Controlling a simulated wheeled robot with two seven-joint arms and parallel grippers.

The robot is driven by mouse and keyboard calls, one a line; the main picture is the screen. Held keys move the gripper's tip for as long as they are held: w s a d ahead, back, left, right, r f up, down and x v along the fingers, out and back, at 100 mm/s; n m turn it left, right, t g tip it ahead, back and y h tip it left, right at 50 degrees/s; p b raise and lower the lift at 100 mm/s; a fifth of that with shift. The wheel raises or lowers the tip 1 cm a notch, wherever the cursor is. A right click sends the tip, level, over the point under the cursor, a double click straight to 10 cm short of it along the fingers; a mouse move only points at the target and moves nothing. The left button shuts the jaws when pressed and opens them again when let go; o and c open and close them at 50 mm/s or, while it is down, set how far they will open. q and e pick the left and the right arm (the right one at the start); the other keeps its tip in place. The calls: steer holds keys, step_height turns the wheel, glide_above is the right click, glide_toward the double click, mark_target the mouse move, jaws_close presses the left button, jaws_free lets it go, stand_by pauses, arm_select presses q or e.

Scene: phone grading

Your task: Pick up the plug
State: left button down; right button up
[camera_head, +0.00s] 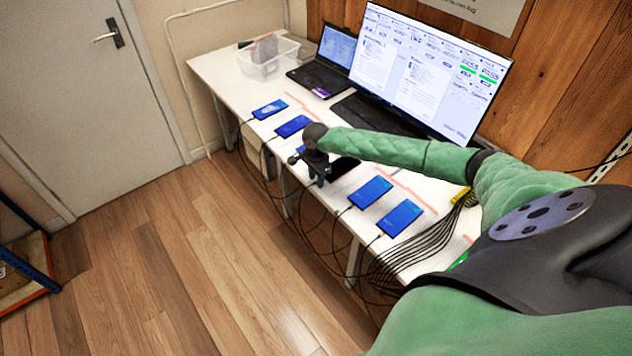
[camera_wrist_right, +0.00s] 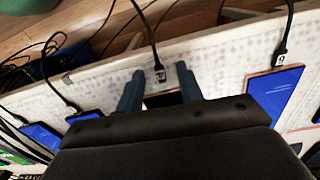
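The plug (camera_wrist_right: 160,75) is a small dark connector with a pale marking, on the end of a black cable. It lies near the table's front edge, by the end of a dark-screened phone (camera_wrist_right: 162,99). In the right wrist view it sits between the spread fingers of my right gripper (camera_wrist_right: 158,80), with gaps on both sides. I cannot tell whether it is seated in the phone. In the head view, my right gripper (camera_head: 318,178) hangs at the table's front edge and hides the plug; the dark phone (camera_head: 344,166) is partly covered. My left gripper is not in view.
Blue-screened phones (camera_head: 370,192) with cables line the white table (camera_head: 222,72) on both sides of the gripper. A large monitor (camera_head: 430,70), a laptop (camera_head: 318,78) and a clear bin (camera_head: 262,62) stand behind. Several black cables (camera_head: 385,265) hang off the front edge.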

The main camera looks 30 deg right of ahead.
steer(key=shift+f+b, duration=0.25)
steer(key=shift+b, duration=0.3)
stand_by(0.6)
jaws_close()
